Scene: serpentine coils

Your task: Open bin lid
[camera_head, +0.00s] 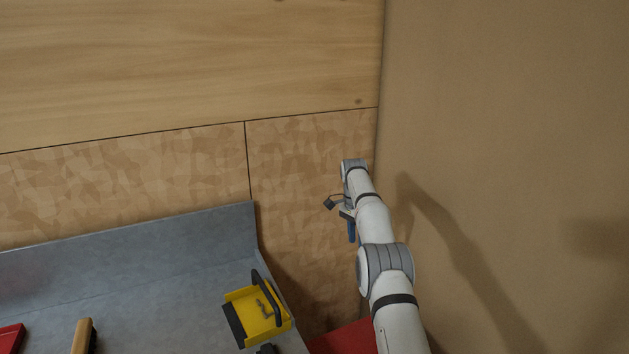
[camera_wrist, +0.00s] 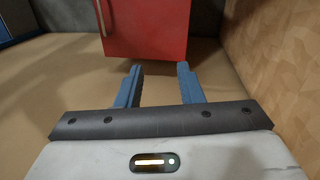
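A red box-like thing (camera_wrist: 148,28), which looks like the bin, stands ahead of my gripper in the wrist view. A thin grey bar runs along its left edge, and its top is cut off by the frame. In the head view a red surface (camera_head: 345,338) shows low beside my arm, mostly cut off. I cannot make out a separate lid. My gripper (camera_wrist: 159,69) has its two blue fingers apart with only floor showing between them. It is apart from the red thing. In the head view the gripper (camera_head: 351,230) is partly hidden by my arm.
A grey worktop (camera_head: 150,275) with a raised back holds a yellow container with a black handle (camera_head: 260,312), a wooden-coloured block (camera_head: 82,336) and a red item (camera_head: 10,338). A wall (camera_head: 510,150) stands close to the right of my arm. Tan floor (camera_wrist: 60,80) is clear.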

